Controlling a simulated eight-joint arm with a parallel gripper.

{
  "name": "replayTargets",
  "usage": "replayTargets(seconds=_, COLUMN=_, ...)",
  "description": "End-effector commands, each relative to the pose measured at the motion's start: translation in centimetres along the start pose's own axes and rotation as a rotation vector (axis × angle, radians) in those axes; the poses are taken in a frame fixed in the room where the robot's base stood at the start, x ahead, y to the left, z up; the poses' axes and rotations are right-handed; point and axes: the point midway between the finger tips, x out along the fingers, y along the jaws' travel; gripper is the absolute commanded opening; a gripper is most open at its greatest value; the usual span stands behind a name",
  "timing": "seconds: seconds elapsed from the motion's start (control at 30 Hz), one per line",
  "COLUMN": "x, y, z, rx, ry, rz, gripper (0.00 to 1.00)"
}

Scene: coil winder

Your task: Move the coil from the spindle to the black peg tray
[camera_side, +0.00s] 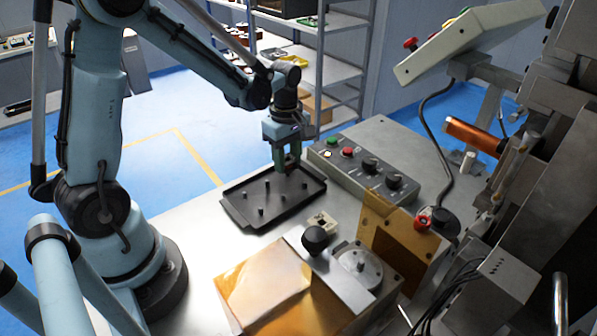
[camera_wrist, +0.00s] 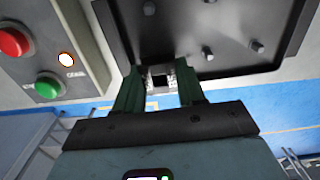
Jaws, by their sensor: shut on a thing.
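My gripper (camera_side: 288,166) hangs over the back edge of the black peg tray (camera_side: 238,213). In the wrist view its two dark green fingers (camera_wrist: 160,82) are shut on a small pale coil (camera_wrist: 161,72) with a dark square centre. The coil cannot be made out clearly in the side view. The tray shows several short upright pegs and also fills the top of the wrist view (camera_wrist: 180,40). The coil appears near the tray's edge; whether it touches a peg or the tray I cannot tell. I cannot clearly pick out the spindle.
A grey control box (camera_side: 365,160) with buttons and knobs stands close right of the tray. An orange-tinted housing (camera_side: 265,285) and a round metal disc (camera_side: 357,262) stand nearer. Bare metal table lies left of the tray.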

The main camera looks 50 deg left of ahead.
Motion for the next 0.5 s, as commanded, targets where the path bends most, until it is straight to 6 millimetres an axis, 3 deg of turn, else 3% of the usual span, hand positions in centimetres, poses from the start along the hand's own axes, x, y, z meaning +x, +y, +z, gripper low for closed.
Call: replayTargets(seconds=0.5, x=1.4, y=0.0, z=0.0, rx=0.0, ry=0.0, rz=0.0, gripper=0.11)
